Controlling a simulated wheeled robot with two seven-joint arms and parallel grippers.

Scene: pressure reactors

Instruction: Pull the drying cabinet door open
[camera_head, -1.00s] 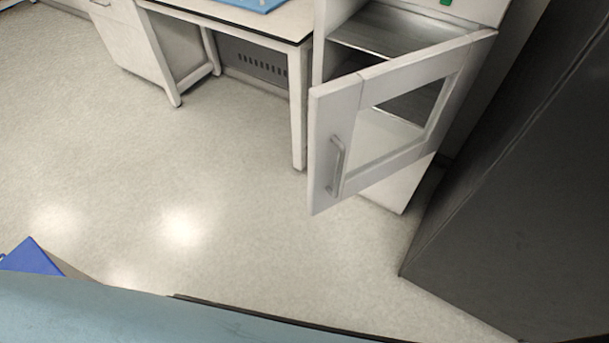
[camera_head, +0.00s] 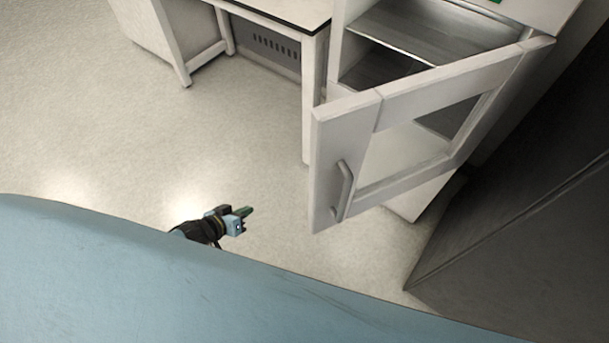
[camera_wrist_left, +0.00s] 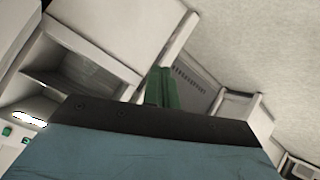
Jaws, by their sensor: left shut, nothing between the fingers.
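The drying cabinet (camera_head: 410,207) stands at the upper right of the head view. Its white framed door (camera_head: 345,135), with a window, stands partly open and swung out toward me. Its grey bar handle (camera_head: 343,190) is on the free edge side. My left gripper (camera_head: 248,212) is left of the door and apart from the handle, with its green fingers shut and empty. In the left wrist view the shut green fingers (camera_wrist_left: 161,88) show in front of the white door, with the cabinet's shelf space (camera_wrist_left: 85,75) at the left. My right gripper is out of view.
A white bench (camera_head: 312,90) with a dark-edged top stands left of the cabinet. A large dark panel (camera_head: 520,220) rises at the right. Open floor (camera_head: 110,130) lies at the left. My blue body fills the bottom of the head view.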

